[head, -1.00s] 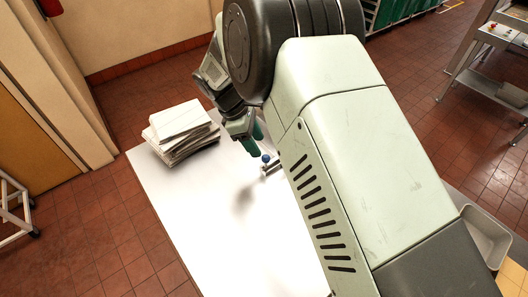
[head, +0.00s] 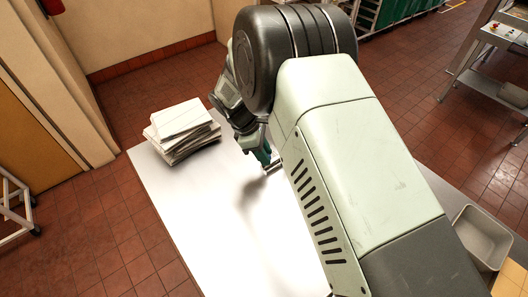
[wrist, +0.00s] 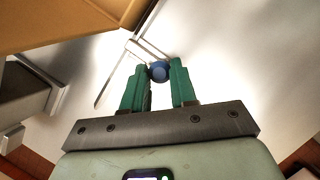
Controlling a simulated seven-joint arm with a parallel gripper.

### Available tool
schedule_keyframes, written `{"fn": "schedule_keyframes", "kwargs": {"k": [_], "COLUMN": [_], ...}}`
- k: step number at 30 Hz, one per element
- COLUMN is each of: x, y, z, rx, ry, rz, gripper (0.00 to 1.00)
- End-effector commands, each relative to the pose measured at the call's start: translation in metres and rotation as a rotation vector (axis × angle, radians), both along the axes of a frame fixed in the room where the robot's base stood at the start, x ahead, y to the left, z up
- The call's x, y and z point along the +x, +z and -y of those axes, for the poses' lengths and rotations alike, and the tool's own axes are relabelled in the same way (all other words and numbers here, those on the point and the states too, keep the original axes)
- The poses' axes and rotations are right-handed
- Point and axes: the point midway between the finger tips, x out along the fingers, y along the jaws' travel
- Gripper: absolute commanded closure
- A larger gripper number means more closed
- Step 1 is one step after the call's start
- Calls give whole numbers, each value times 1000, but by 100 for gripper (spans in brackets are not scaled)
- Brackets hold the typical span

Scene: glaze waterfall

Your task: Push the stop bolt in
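The stop bolt shows as a round blue knob (wrist: 159,72) in the wrist view, at the end of a thin metal piece. My gripper (wrist: 160,70) has two green fingers that stand apart, with the knob in the gap between their tips. The knob nearly fills this gap, and I see no firm grip on it. In the head view my gripper (head: 262,157) is low over the white table, beside a small metal part (head: 273,166). The knob is hidden there by the fingers, and my arm covers what lies to the right.
A stack of white-grey slabs (head: 182,130) stands at the table's back left corner. The white table (head: 205,220) is bare in front of it. A brown-orange body (wrist: 60,20) fills the wrist view's top left. A grey bin (head: 482,240) is at the right.

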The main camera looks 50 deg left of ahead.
Motion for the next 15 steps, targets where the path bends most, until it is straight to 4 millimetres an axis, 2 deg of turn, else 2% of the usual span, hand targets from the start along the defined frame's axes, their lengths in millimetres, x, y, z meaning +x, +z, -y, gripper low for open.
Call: {"fn": "schedule_keyframes", "kwargs": {"k": [2,10,15], "x": [0,2,24], "y": [0,0,0], "z": [0,0,-1], "rx": [0,0,2], "ry": [0,-1,-3], "rz": [0,0,1], "gripper": [100,100,100]}}
